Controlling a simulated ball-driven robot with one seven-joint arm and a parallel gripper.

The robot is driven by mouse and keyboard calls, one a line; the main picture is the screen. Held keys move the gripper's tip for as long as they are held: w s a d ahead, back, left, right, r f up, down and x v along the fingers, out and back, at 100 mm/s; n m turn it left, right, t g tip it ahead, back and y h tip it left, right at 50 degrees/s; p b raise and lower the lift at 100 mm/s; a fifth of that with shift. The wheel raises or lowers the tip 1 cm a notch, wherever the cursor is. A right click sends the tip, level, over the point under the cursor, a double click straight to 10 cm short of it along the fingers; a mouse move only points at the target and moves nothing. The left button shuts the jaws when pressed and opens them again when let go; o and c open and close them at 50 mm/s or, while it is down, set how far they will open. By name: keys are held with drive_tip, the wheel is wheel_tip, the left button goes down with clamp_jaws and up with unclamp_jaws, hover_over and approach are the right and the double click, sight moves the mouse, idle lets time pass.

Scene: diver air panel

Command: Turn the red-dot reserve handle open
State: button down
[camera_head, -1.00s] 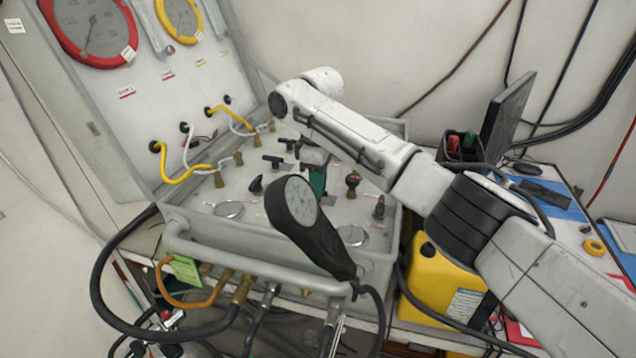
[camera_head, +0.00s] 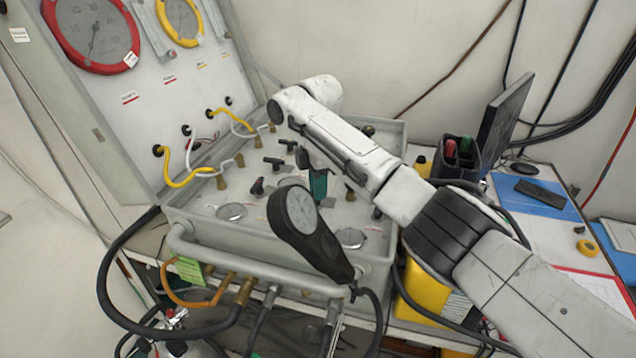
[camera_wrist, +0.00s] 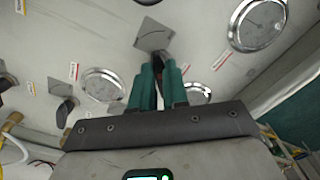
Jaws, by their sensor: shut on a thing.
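My gripper (camera_head: 318,186) reaches down to the grey panel deck (camera_head: 205,200), and its teal fingers stand among the valve handles. The red dot itself cannot be made out, and the fingers hide the lower part of the handle. In the head view my wrist and the hand-held gauge cover much of this spot.
Hoses (camera_head: 185,178) run along the panel's back. A yellow can (camera_head: 428,298) and a desk (camera_head: 545,240) stand to the right.

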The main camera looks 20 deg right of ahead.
drive_tip(key=n, duration=0.4)
drive_tip(key=shift+w+a+n, duration=0.1)
drive_tip(key=shift+n, duration=0.2)
drive_tip(key=n, duration=0.4)
drive_tip(key=shift+n, duration=0.4)
drive_tip(key=shift+w, duration=0.1)
drive_tip(key=c, duration=1.1)
unclamp_jaws()
wheel_tip(320, 180, up, 11)
drive_tip(key=shift+f+b, duration=0.1)
drive_tip(key=shift+b, duration=0.6)
